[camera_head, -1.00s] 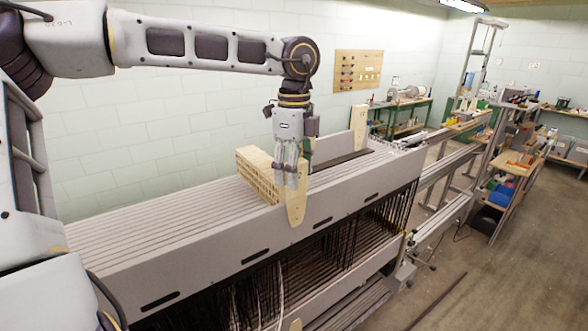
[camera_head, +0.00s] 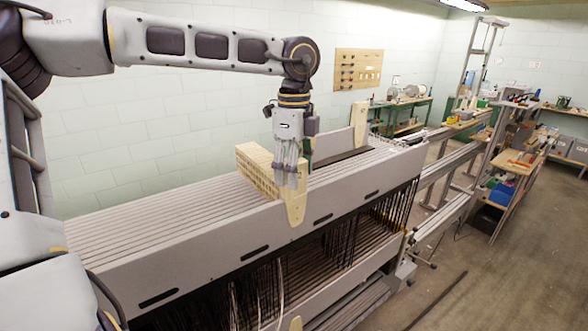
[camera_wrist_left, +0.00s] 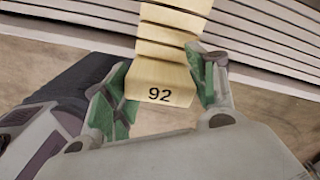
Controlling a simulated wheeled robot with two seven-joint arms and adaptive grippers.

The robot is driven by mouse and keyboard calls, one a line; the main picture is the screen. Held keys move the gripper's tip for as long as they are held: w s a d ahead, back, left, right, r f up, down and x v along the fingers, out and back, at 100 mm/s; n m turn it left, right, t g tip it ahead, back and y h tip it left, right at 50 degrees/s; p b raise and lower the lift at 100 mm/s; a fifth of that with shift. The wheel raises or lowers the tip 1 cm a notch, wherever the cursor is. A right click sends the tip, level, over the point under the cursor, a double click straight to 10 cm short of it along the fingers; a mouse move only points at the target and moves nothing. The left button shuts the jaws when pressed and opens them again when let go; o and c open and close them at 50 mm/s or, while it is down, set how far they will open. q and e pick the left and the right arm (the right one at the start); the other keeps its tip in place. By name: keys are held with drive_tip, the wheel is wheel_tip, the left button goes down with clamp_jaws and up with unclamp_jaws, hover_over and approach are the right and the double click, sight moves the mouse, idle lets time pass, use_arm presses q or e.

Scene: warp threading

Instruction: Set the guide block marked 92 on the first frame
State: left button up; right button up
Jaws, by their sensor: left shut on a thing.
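The guide block marked 92 (camera_wrist_left: 165,85) shows in the left wrist view as pale wood, its number on the near end face, between green finger pads. My left gripper (camera_wrist_left: 166,95) is shut on it. In the head view my left gripper (camera_head: 291,183) points down over the front of the frames, and a pale wooden piece (camera_head: 296,212) stands at its fingertips, overlapping the first frame (camera_head: 180,265), the nearest long grey bar. The fingers partly hide the wood, and I cannot tell whether it touches the bar. My right gripper is not in view.
A row of slotted pale wooden blocks (camera_head: 257,170) sits across the frames just left of the gripper. Another upright wooden piece (camera_head: 360,122) stands farther back to the right. Dark heddles (camera_head: 345,240) hang below the bars. Grey bars left of the blocks are clear.

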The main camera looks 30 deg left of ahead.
use_arm(q)
drive_tip(key=o, duration=0.9)
drive_tip(key=shift+o, duration=0.2)
wheel_tip(320, 180, up, 12)
idle(0.4)
idle(0.6)
